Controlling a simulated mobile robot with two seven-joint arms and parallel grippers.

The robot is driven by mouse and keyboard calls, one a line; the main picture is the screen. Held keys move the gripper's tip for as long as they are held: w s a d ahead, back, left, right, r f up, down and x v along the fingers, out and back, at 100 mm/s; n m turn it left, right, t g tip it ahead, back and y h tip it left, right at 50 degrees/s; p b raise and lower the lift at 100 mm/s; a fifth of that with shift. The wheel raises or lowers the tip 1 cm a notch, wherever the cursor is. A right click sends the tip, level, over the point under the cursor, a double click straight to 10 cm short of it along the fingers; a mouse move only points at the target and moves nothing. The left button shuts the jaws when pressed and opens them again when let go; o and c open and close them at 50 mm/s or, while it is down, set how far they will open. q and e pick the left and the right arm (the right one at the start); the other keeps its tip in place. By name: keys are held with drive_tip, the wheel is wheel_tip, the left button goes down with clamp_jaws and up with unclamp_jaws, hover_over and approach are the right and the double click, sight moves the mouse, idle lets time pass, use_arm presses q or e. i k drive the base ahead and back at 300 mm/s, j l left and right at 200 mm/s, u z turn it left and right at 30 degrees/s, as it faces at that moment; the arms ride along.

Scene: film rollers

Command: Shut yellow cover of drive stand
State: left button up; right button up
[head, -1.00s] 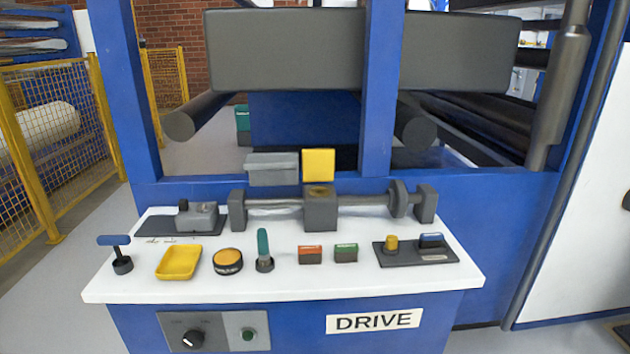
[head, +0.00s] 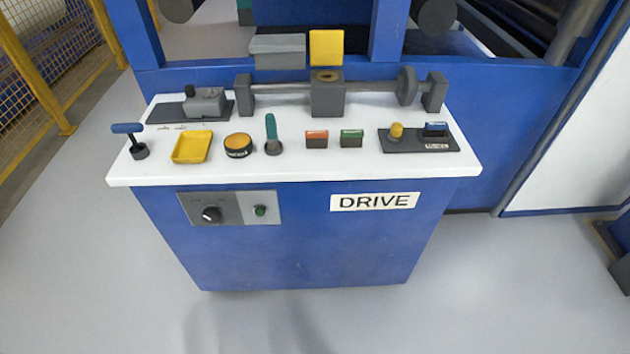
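The drive stand (head: 300,235) is a blue cabinet with a white top and a DRIVE label. Its yellow cover (head: 326,47) stands upright, open, at the back of a grey block (head: 327,97) on the shaft. The block's round yellowish opening shows in its top face. Neither of my grippers is in view.
On the white top (head: 400,166) stand a blue-handled lever (head: 128,128), a yellow tray (head: 192,147), a yellow-topped round button (head: 238,145), a green lever (head: 271,133), and red (head: 316,139) and green (head: 352,138) blocks. A grey box (head: 278,50) is left of the cover. The floor in front is clear.

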sight(326, 46)
drive_tip(key=i+l+u, duration=0.1)
drive_tip(key=l, duration=0.3)
drive_tip(key=i+l+u, duration=0.15)
drive_tip(key=l, duration=0.2)
drive_tip(key=i+l+u, duration=0.1)
drive_tip(key=l, duration=0.3)
drive_tip(key=l+u, duration=0.1)
drive_tip(key=l, duration=0.35)
drive_tip(key=i, duration=0.05)
